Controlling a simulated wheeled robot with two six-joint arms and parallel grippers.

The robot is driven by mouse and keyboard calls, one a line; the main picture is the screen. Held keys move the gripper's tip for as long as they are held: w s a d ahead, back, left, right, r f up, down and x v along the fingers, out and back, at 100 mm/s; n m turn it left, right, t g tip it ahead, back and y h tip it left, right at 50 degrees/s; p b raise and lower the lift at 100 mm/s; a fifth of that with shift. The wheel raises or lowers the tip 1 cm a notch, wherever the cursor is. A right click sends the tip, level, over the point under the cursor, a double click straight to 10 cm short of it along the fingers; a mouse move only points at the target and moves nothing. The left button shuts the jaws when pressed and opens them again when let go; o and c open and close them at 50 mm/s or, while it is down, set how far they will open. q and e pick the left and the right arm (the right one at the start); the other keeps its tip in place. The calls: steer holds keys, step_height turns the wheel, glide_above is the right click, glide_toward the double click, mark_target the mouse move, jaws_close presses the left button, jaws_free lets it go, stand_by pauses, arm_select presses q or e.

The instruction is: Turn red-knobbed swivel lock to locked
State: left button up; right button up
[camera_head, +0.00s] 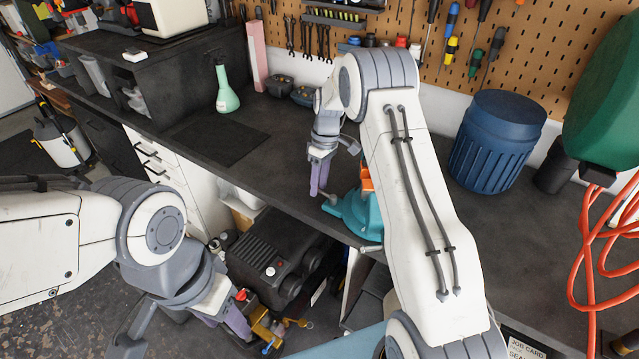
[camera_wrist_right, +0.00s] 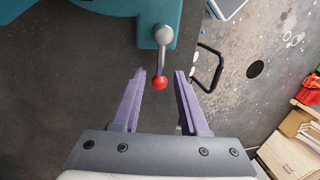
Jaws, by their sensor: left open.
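The swivel lock's red knob (camera_wrist_right: 160,83) sits at the end of a short grey lever (camera_wrist_right: 162,58). The lever comes from a round grey pivot on a teal vise-like body (camera_wrist_right: 139,8). In the head view the teal body (camera_head: 352,216) stands at the bench's front edge; the red knob cannot be made out there. My right gripper (camera_wrist_right: 160,74) is open, its purple fingers on either side of the knob with visible gaps. In the head view this gripper (camera_head: 317,188) points down beside the teal body. My left gripper (camera_head: 240,325) is open and low, in front of the bench.
A black machine (camera_head: 270,265) stands under the bench near my left gripper, with yellow and orange items beside it. A blue bin (camera_head: 496,142) and an orange cord (camera_head: 585,255) are at the right. A green flask (camera_head: 226,92) stands farther back. The dark benchtop between is mostly clear.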

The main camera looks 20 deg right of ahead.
steer(key=shift+d+r, duration=0.1)
steer(key=shift+d, duration=0.05)
steer(key=shift+r, duration=0.35)
step_height(320, 180, up, 9)
steer(key=w+d+b, duration=0.1)
steer(key=b, duration=0.1)
steer(key=shift+d+r, duration=0.2)
steer(key=shift+d, duration=0.05)
steer(key=s+a+r, duration=0.3)
steer(key=s+a, duration=0.5)
steer(key=a, duration=0.1)
steer(key=s+a+r, duration=0.2)
steer(key=s+a, duration=0.6)
steer(key=s+a+f+t, duration=0.1)
steer(key=s+f, duration=0.2)
steer(key=s, duration=1.7)
steer(key=shift+s+h, duration=0.4)
